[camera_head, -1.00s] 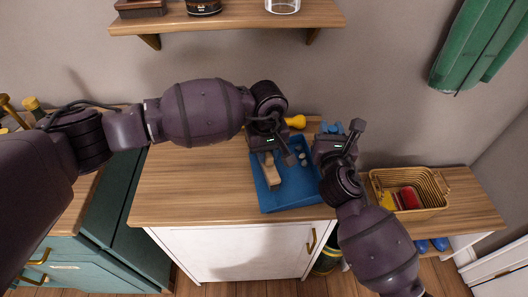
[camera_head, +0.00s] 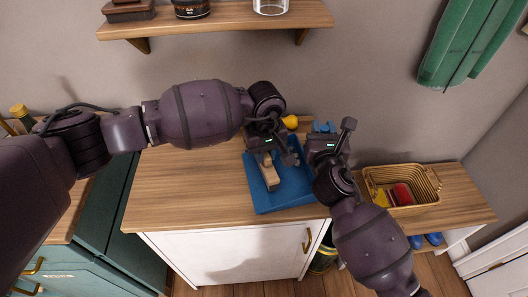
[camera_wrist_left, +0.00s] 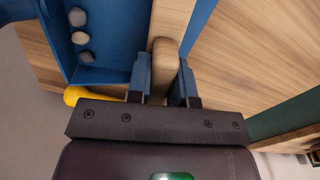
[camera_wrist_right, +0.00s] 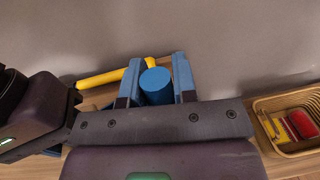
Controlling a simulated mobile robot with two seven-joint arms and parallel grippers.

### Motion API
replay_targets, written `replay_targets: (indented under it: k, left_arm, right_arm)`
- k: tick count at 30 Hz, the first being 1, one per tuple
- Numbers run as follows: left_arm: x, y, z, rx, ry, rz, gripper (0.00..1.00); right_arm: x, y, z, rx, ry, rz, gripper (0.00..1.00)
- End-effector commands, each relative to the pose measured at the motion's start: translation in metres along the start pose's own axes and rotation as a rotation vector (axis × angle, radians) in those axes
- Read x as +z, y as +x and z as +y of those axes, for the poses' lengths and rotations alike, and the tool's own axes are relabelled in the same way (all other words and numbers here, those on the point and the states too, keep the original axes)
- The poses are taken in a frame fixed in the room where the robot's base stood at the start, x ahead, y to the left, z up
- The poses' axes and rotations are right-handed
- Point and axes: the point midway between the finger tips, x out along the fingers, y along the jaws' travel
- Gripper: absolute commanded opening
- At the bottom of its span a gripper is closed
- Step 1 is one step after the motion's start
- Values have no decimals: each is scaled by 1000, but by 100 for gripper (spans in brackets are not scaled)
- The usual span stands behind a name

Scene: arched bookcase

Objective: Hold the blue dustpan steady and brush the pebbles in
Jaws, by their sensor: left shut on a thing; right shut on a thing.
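The blue dustpan (camera_head: 287,198) lies on the wooden counter top. My left gripper (camera_head: 266,150) is shut on the wooden handle of a brush (camera_head: 269,173), which is over the dustpan's left part. The handle also shows between the fingers in the left wrist view (camera_wrist_left: 165,62). My right gripper (camera_wrist_right: 155,85) is shut on a blue cylindrical grip (camera_wrist_right: 157,86), apparently the dustpan's handle, at the counter's back right. The brush's bristles are hidden.
A yellow object (camera_head: 291,122) lies at the counter's back, behind the dustpan. A wicker basket (camera_head: 420,208) with red and yellow items stands on the lower surface at right. A wooden shelf (camera_head: 225,20) hangs above. The counter left of the dustpan is clear (camera_head: 190,190).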

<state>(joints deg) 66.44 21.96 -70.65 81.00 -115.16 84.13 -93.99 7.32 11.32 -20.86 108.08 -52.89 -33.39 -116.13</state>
Motion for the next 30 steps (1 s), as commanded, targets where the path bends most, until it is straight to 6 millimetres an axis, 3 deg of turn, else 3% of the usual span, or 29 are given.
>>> replay_targets:
  k: [13,30]
  left_arm:
    - [2,0,0,0,2,-4,0]
    - [0,-38,0,1,1,0,0]
  right_arm:
    - [1,0,1,2,3,-3,13]
    - [1,0,0,1,1,-1,12]
